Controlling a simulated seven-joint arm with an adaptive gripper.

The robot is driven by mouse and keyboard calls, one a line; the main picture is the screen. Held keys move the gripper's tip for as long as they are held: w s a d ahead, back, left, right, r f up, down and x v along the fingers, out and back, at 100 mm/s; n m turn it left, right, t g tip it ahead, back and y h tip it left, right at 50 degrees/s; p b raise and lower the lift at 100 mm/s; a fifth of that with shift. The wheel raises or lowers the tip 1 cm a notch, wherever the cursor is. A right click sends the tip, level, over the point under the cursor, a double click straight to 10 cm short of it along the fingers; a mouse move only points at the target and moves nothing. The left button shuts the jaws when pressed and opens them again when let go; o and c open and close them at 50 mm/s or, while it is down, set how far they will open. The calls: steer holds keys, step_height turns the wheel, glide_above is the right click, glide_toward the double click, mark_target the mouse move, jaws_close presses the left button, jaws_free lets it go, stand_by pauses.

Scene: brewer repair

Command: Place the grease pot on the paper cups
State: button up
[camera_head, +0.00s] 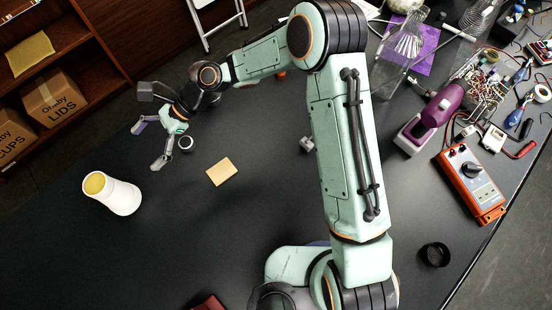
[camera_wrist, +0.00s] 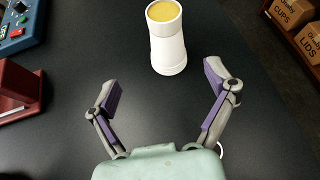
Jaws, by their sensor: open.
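A white pot with a yellow fill (camera_head: 95,184) appears to sit on top of a white, cup-shaped lower body (camera_head: 121,199), which looks like the paper cups. The two look upright and in line. In the wrist view, the yellow-filled pot (camera_wrist: 163,20) shows above the white lower body (camera_wrist: 169,55), with a seam between them. My gripper (camera_head: 149,146) is open and empty, its fingers spread toward this stack but apart from it. In the wrist view, my gripper (camera_wrist: 162,80) has the stack beyond its fingertips, with bare table between.
A yellow sponge-like block (camera_head: 221,171) lies on the dark table. A small round item (camera_head: 186,143) is beside my gripper. A red box (camera_wrist: 18,88) and a blue device (camera_wrist: 18,22) stand left in the wrist view. Cartons (camera_head: 52,98) sit on a shelf beyond the table.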

steer(key=d+r+n+t+h, duration=0.3)
steer(key=d+n, duration=0.1)
steer(key=d, duration=0.6)
steer(key=d+r+n+t+h, duration=0.2)
steer(key=d+r+n+h, duration=0.15)
steer(key=d, duration=0.75)
steer(key=s+d+r+n+t+h, duration=0.1)
steer(key=s+d+r+n+h, duration=0.2)
steer(key=s+d, duration=0.8)
steer(key=shift+d+n, duration=0.35)
steer(key=shift+d, duration=0.85)
